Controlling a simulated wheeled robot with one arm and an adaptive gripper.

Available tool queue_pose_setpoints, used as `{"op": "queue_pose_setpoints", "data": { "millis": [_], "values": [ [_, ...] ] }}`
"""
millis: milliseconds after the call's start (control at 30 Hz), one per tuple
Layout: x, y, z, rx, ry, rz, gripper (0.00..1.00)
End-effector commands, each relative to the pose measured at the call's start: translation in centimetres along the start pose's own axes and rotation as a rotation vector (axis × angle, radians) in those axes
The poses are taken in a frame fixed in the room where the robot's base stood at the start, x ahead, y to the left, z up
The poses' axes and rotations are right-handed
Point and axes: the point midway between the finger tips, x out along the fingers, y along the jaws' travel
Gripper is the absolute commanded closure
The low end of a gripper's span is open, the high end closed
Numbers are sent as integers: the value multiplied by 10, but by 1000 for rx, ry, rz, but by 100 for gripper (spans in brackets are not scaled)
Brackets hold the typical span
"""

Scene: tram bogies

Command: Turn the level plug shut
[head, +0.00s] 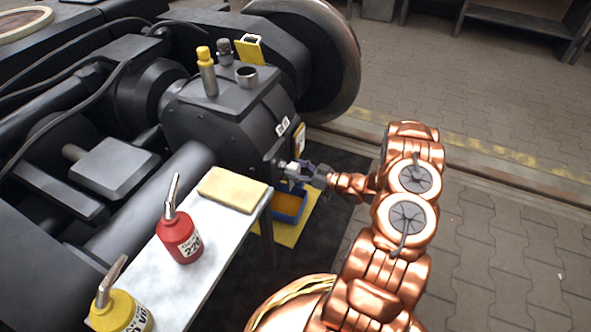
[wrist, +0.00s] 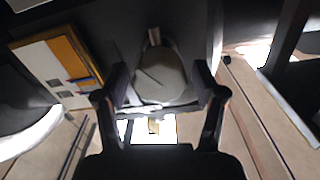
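My gripper (head: 292,169) is at the lower right side of the dark gearbox housing (head: 222,122) in the head view. In the wrist view its two fingers stand apart, one on each side of a round olive-grey disc (wrist: 160,80), which seems to be the level plug. The disc has a thin line across its face and a small brownish tab above it. Gaps show between the disc and both fingers.
A blue tray (head: 290,206) with amber contents sits on a yellow mat below my gripper. A pale table (head: 205,285) holds a red oil can (head: 179,238), a yellow can (head: 120,312) and a tan pad (head: 232,189). A wheel (head: 335,60) stands behind. Paving at right is open.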

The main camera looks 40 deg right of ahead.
Motion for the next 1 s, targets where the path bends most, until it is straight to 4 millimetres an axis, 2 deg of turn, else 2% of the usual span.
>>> {"op": "queue_pose_setpoints", "data": {
  "millis": [67,500,767,1000],
  "values": [
    [0,0,0,0,0,0,42],
    [0,0,0,0,0,0,87],
    [0,0,0,-28,0,0,87],
    [-1,0,0,-151,0,2,87]
  ]
}}
